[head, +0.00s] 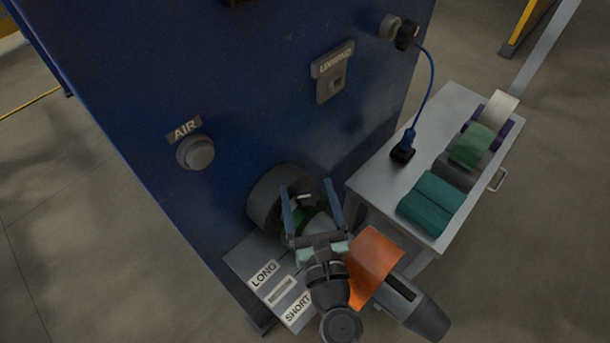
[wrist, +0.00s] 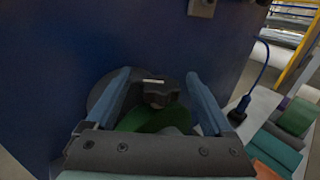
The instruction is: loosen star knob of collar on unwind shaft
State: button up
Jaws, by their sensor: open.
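The black star knob (wrist: 160,92) shows in the wrist view, with a pale mark on its top edge. It lies between the two blue fingers of my gripper (wrist: 158,75), which is open around it. I see a gap on each side of the knob. A green rounded part (wrist: 150,122) sits just below the knob, and a dark grey round part (wrist: 101,92) is behind. In the head view my gripper (head: 306,186) is at the dark grey round part (head: 264,207) on the blue machine face. There the fingers and wrist hide much of the knob and shaft.
The blue machine panel (head: 240,90) carries an AIR knob (head: 196,153) and an UNWIND switch (head: 334,84). A grey cart (head: 365,180) at the right holds teal rolls (head: 430,202), a green roll (head: 470,147) and a black plug on a blue cable (head: 404,152). An orange curved piece (head: 374,262) is beside my wrist.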

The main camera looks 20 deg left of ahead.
jog(key=shift+x, duration=1.5)
